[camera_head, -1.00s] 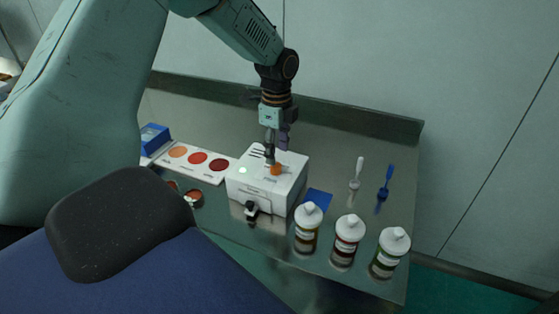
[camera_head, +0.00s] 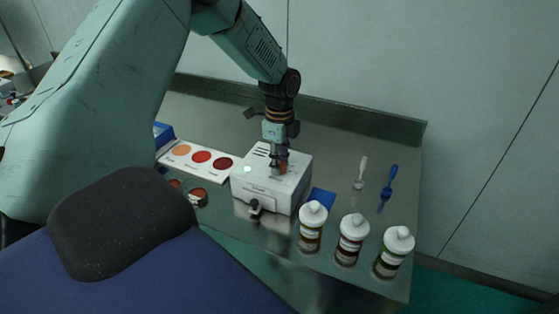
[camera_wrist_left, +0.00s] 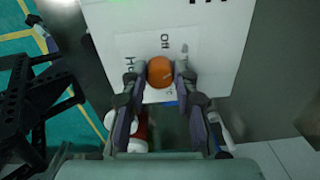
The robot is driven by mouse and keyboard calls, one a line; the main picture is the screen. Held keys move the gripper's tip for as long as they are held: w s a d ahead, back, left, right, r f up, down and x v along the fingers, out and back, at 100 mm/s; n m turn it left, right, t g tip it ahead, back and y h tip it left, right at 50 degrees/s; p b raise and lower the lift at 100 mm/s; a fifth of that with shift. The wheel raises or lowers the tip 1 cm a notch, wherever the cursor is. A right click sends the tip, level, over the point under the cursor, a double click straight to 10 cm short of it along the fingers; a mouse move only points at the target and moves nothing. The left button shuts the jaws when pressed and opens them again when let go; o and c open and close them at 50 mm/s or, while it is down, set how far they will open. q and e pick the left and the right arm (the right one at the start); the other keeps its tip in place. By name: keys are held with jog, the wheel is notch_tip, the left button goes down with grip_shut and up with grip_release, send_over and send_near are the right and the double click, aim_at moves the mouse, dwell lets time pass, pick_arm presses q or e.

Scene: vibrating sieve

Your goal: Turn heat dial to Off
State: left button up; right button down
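The orange round heat dial (camera_wrist_left: 160,72) is on the white face of the sieve box. I cannot make out a pointer on the dial. In the head view the dial (camera_head: 283,168) is partly hidden by my left gripper (camera_head: 278,165), which points down at the top of the white box (camera_head: 262,192). In the wrist view the fingers of my left gripper (camera_wrist_left: 160,80) close in from both sides of the dial and appear to touch it. My right gripper is not in view.
A green light (camera_head: 248,169) glows on the box. Three white-capped bottles (camera_head: 351,240) stand at the right front. A card with coloured discs (camera_head: 201,157) lies left.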

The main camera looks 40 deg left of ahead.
pick_arm(q)
jog(key=shift+d, duration=0.15)
grip_shut()
jog(key=shift+f, duration=0.1)
jog(key=shift+s+n+p, duration=0.1)
jog(key=shift+n+p, duration=1)
jog(key=shift+r+n+p, duration=0.2)
jog(key=shift+n+p, duration=0.85)
jog(key=shift+n, duration=0.15)
jog(key=n+p, duration=0.2)
jog(key=n, duration=0.1)
jog(key=shift+f+n+p, duration=0.1)
jog(key=shift+n+p, duration=0.35)
jog(key=shift+n, duration=0.85)
